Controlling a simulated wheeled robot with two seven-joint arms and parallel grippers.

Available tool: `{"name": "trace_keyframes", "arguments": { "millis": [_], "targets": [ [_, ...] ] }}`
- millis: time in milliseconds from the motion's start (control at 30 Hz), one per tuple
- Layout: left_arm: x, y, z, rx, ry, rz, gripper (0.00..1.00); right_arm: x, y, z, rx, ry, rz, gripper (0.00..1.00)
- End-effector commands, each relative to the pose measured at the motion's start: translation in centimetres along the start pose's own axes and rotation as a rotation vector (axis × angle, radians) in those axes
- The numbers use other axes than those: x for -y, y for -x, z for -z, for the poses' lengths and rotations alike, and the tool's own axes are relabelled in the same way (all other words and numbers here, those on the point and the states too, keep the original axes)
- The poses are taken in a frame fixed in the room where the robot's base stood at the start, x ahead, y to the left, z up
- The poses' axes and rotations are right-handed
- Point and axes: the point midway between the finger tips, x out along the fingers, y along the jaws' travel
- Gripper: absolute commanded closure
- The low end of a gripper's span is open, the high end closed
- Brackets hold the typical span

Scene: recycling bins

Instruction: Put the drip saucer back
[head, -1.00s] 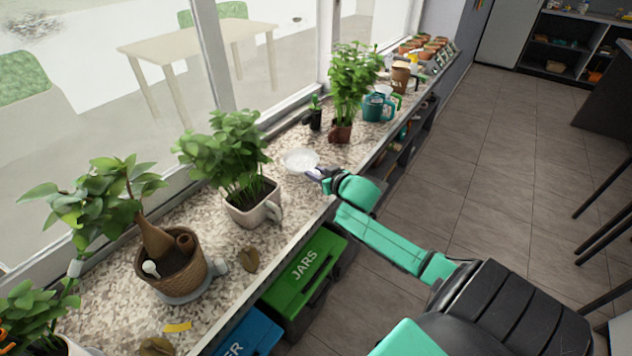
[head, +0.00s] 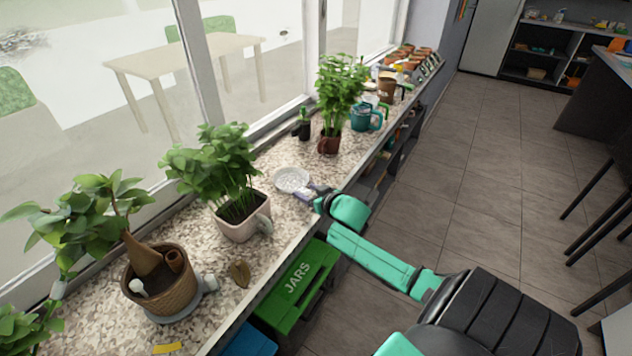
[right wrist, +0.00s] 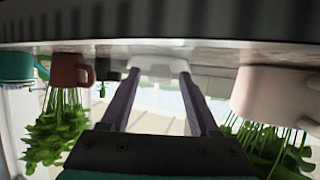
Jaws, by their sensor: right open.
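A white round drip saucer (head: 291,179) lies on the speckled sill counter (head: 283,226), between the pale square pot and the brown-potted herb. My right gripper (head: 313,192) is low over the counter at the saucer's right edge, reaching in from the aisle side. In the right wrist view, which is upside down, its two fingers (right wrist: 158,78) are spread apart, and the white saucer (right wrist: 156,64) shows just beyond the tips. I cannot tell whether the fingers touch it. My left gripper is not in view.
A leafy plant in a pale pot (head: 241,218) stands left of the saucer. The brown herb pot (head: 328,145) and teal watering can (head: 362,117) stand beyond it. A wicker pot (head: 165,280) sits on a grey-blue saucer nearer. A green JARS bin (head: 293,287) is below the counter edge.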

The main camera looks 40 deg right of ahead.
Motion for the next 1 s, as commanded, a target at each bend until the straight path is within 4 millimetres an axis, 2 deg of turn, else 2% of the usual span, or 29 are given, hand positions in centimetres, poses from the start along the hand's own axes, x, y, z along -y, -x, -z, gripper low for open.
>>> {"name": "trace_keyframes", "arguments": {
  "millis": [500,633,833,867,933,967,1000],
  "targets": [
    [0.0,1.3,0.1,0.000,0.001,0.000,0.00,0.0,10.4,-0.1,0.003,-0.001,-0.001,0.38],
    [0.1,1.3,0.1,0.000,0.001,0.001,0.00,-0.1,11.4,0.0,0.001,0.000,-0.002,0.38],
    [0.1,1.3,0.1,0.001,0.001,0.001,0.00,-0.1,11.5,-0.1,0.003,0.000,-0.003,0.38],
    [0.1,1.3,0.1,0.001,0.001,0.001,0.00,-0.3,11.4,-0.5,0.009,0.000,-0.007,0.38],
    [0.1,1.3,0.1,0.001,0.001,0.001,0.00,-1.2,10.9,-3.0,0.050,-0.001,-0.030,0.38],
    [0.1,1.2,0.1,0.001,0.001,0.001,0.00,-1.7,10.7,-5.0,0.083,-0.001,-0.045,0.38],
    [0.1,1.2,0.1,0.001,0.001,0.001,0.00,-2.6,10.3,-8.4,0.138,0.001,-0.068,0.38]
  ]
}}
